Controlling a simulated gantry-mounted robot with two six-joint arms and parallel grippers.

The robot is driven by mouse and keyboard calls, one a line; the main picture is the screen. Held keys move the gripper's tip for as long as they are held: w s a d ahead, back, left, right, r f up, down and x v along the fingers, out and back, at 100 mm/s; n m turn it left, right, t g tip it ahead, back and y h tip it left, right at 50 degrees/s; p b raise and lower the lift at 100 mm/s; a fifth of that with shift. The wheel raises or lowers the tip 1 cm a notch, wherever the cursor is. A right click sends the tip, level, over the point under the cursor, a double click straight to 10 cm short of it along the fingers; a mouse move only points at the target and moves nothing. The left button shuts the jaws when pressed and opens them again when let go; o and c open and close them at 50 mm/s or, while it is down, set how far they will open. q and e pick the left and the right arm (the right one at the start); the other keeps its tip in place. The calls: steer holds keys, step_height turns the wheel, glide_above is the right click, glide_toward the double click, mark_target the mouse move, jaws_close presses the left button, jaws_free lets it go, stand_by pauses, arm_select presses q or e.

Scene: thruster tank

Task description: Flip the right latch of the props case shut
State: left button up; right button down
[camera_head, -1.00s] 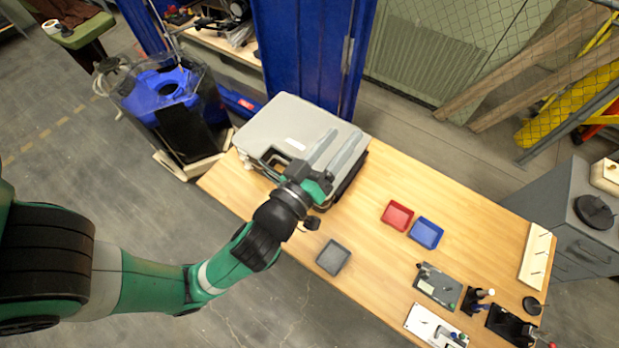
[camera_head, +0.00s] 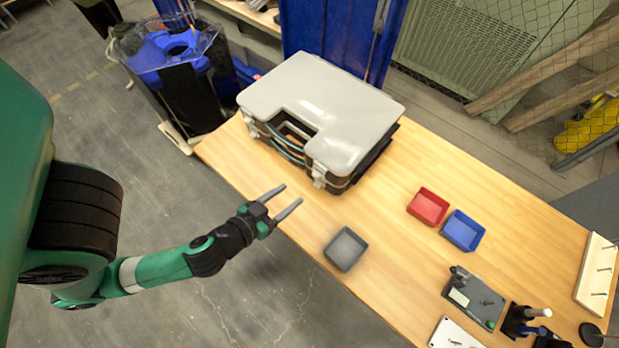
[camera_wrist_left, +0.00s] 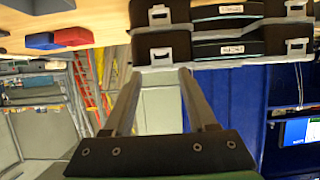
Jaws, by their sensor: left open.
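The props case (camera_head: 335,95), with a grey lid, stands closed on the table's far left. A pale right latch (camera_head: 319,175) shows at its front right corner; whether it is flipped shut is too small to tell. The left latch (camera_head: 251,124) is at the other front corner. My left gripper (camera_head: 291,196) is open and empty, in front of the case and apart from it, slightly left of the right latch. In the left wrist view, upside down, its fingers (camera_wrist_left: 158,76) point towards the case front, with pale latches (camera_wrist_left: 153,48) beyond. My right gripper is not visible.
A grey tray (camera_head: 346,249) lies near the table's front edge. A red tray (camera_head: 428,206) and a blue tray (camera_head: 463,230) are right of the case. Fixtures (camera_head: 474,297) stand further right. The wooden table (camera_head: 395,165) is bare between case and trays.

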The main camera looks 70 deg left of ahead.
mark_target(315, 176)
arm_select(q)
steer(key=x, duration=0.9)
steer(key=shift+w+a, duration=0.3)
steer(key=shift+w, duration=0.05)
jaws_close()
